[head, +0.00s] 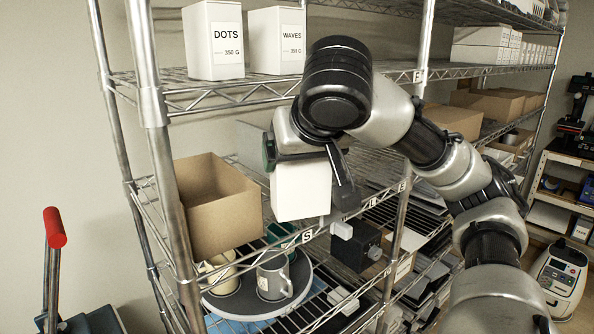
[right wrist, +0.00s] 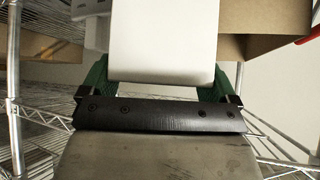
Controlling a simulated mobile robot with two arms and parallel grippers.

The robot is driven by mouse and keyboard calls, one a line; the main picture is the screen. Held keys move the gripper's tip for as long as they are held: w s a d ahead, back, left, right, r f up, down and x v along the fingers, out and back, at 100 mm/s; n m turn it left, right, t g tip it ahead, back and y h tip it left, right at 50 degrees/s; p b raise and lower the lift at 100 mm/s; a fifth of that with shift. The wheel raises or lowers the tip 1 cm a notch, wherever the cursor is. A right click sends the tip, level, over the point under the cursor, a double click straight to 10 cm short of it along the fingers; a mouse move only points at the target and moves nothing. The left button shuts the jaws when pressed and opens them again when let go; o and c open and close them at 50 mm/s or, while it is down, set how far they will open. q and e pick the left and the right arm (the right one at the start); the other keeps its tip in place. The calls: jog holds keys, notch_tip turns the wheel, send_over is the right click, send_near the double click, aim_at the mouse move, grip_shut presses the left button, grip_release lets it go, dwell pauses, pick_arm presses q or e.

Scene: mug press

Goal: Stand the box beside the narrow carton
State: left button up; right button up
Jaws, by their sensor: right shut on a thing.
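A white box (head: 301,190) is held in my right gripper (head: 300,160), in the air in front of the wire rack. The right wrist view shows the box (right wrist: 163,42) between the two green fingers, which are shut on it. Two white cartons stand on the upper shelf: one marked DOTS (head: 214,57) and, to its right, one marked WAVES (head: 277,40). DOTS looks a little taller; I cannot tell which is the narrow carton. The held box is below them, apart from both. Its label, if any, is hidden. My left gripper is not in view.
An open cardboard box (head: 221,220) stands on the middle shelf, left of the held box. Below are mugs (head: 272,279) on a round grey tray (head: 233,308). The upper shelf right of WAVES is partly hidden by my arm. A red-handled lever (head: 55,228) stands at left.

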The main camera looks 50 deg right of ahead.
jog(key=w+d+f+b, duration=0.1)
jog(key=w+d+f, duration=0.1)
jog(key=w, duration=0.1)
jog(key=w+d+f+b, duration=0.1)
jog(key=w+d+f, duration=0.1)
jog(key=w, duration=0.2)
jog(key=w+d+f+b, duration=0.1)
jog(key=w+f, duration=0.1)
jog(key=w, duration=0.1)
jog(key=shift+w+d+f, duration=0.35)
jog(key=shift+d+f, duration=0.05)
jog(key=shift+s+a+f, duration=0.1)
jog(key=shift+s, duration=0.1)
jog(key=o, duration=0.9)
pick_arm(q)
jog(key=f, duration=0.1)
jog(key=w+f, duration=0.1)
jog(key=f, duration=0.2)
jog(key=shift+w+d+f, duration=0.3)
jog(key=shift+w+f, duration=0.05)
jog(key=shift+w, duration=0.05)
pick_arm(e)
jog(key=shift+o, duration=0.2)
jog(key=shift+w, duration=0.1)
